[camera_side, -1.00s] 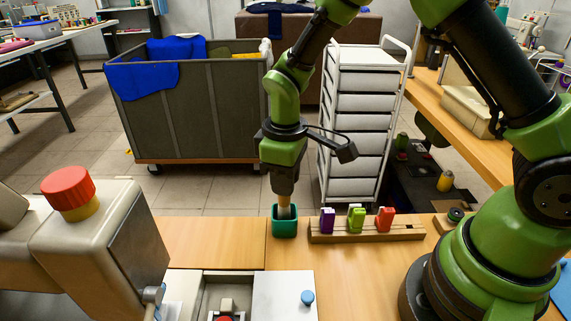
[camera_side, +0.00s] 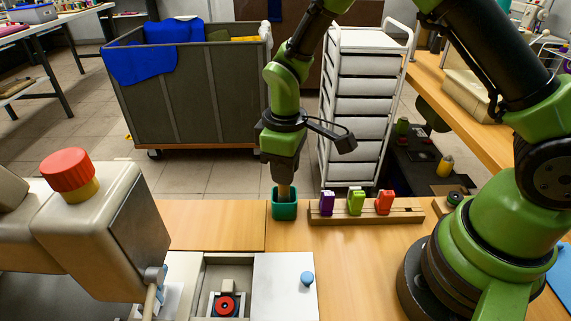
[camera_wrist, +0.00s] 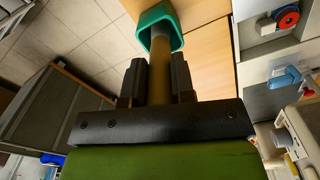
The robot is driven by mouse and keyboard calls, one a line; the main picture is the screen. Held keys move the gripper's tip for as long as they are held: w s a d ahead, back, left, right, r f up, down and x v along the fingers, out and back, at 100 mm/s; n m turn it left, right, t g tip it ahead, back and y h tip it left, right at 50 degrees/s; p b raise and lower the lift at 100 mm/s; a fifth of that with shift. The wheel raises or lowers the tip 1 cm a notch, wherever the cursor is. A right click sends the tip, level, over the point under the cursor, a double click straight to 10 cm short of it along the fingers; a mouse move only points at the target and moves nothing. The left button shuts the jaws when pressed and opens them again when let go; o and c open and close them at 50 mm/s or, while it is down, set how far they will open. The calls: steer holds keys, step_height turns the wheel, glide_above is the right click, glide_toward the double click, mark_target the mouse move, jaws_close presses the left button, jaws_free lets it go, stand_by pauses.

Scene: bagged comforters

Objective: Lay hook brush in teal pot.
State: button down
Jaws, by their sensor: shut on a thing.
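The teal pot (camera_side: 284,210) stands on the wooden table at its far edge, left of the clip rack. It also shows at the top of the wrist view (camera_wrist: 178,20). My gripper (camera_side: 284,182) is above the pot, pointing down, and is shut on the hook brush (camera_side: 284,192). In the wrist view the brush (camera_wrist: 160,70) is a tan stick between the two dark fingers (camera_wrist: 158,80), its far end inside the pot's opening. The brush's lower end is hidden by the pot wall in the side view, so I cannot tell whether it touches the bottom.
A wooden rack (camera_side: 366,215) with purple, green and red clips stands just right of the pot. A beige machine with a red button (camera_side: 68,170) is at the left front. An open compartment (camera_side: 226,285) and a white lid (camera_side: 284,287) lie in front. Bare table (camera_side: 210,225) is left of the pot.

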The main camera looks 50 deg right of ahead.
steer(key=shift+f, duration=0.35)
steer(key=shift+c, duration=1.2)
jaws_free()
steer(key=shift+r, duration=0.1)
steer(key=shift+r, duration=3.4)
step_height(320, 180, up, 10)
steer(key=f, duration=0.1)
steer(key=s+d+r+m+t+y, duration=0.1)
steer(key=s+r+m+t, duration=0.2)
steer(key=s, duration=0.5)
steer(key=s+d+r+m+t+y, duration=0.1)
steer(key=s+r+m+t, duration=0.2)
steer(key=s+m, duration=0.3)
steer(key=s+t, duration=0.1)
steer(key=s, duration=0.2)
steer(key=shift+s+d+r, duration=0.15)
steer(key=shift+d+r, duration=0.2)
steer(key=shift+d, duration=0.05)
